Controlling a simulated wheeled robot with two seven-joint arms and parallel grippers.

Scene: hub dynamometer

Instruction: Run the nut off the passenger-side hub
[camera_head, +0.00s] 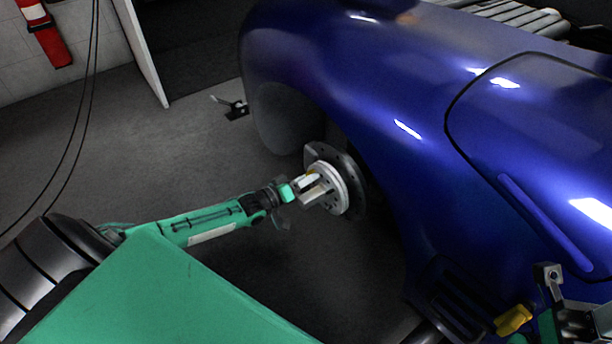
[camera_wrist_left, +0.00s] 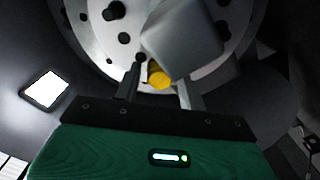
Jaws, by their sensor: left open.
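The hub (camera_head: 341,184) is a pale round disc with bolt holes, in the wheel opening of the blue car; it also fills the top of the left wrist view (camera_wrist_left: 95,45). My left gripper (camera_head: 309,189) is at the hub face, with its fingers open. A small yellow round piece, which looks like the nut (camera_wrist_left: 160,78), shows between the fingers in the left wrist view. A grey block (camera_wrist_left: 185,40) covers part of the hub just above it. I cannot tell whether the fingers touch the nut. Part of my right gripper (camera_head: 550,285) shows at the lower right; its jaws are unclear.
The blue car body (camera_head: 400,100) curves over and to the right of the hub. A yellow piece (camera_head: 514,320) shows at the lower right. Dark cables (camera_head: 82,130) hang at the left. The grey floor (camera_head: 180,150) left of the hub is mostly clear.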

